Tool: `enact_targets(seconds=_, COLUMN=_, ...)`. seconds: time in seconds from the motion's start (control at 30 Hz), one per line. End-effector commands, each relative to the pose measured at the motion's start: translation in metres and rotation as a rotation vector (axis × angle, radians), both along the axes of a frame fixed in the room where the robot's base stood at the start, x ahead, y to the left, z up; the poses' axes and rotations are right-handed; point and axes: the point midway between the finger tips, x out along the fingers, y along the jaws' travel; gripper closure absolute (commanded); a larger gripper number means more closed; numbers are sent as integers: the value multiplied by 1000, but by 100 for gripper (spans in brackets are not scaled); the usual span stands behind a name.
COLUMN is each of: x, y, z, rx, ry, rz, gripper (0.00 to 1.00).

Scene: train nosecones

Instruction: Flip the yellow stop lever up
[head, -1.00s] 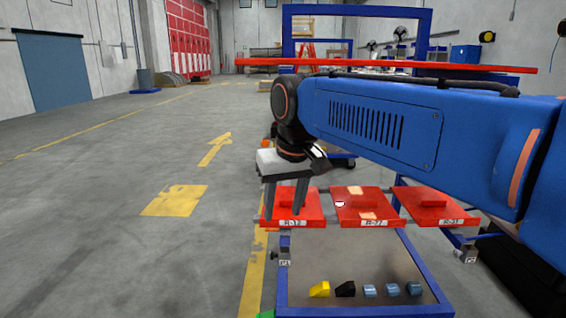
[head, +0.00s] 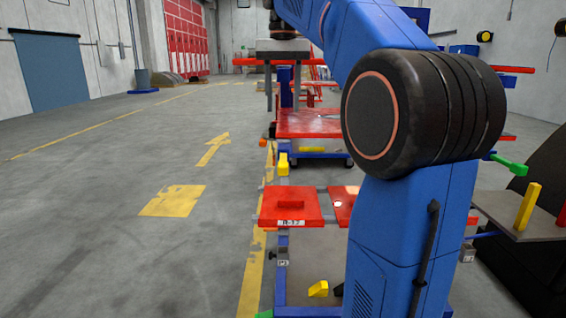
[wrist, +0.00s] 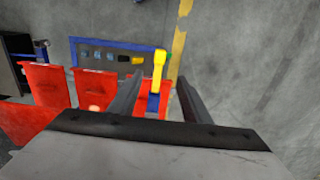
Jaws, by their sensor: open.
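The yellow stop lever (head: 283,163) shows in the head view just beyond the near red panels, at the left end of the rack. In the wrist view it is a yellow bar (wrist: 160,66) above a blue part (wrist: 153,103), seen between the fingers. My gripper (head: 282,108) is raised above and beyond the lever in the head view, its fingers pointing down. It is open and empty, and its fingers (wrist: 159,77) appear apart from the lever. The exact distance and the lever's tilt cannot be told.
Red panels (head: 291,205) lie in the near row, and another red panel (head: 308,124) lies beyond. A tray holds a yellow wedge (head: 318,289). My arm hides the rack's right part. A yellow post (head: 528,207) stands at right. Open floor (head: 120,230) lies left.

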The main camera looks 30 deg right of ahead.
Motion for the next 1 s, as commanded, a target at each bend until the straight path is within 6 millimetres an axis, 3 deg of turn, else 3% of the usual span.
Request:
enact_targets(seconds=0.17, x=-1, y=0, z=-17, rx=0, ry=2, rz=0, gripper=56)
enact_targets(seconds=0.8, x=-1, y=0, z=-129, rx=1, ry=3, rz=1, gripper=56)
enact_targets(seconds=1.0, x=-1, y=0, z=-157, rx=1, ry=1, rz=1, gripper=56)
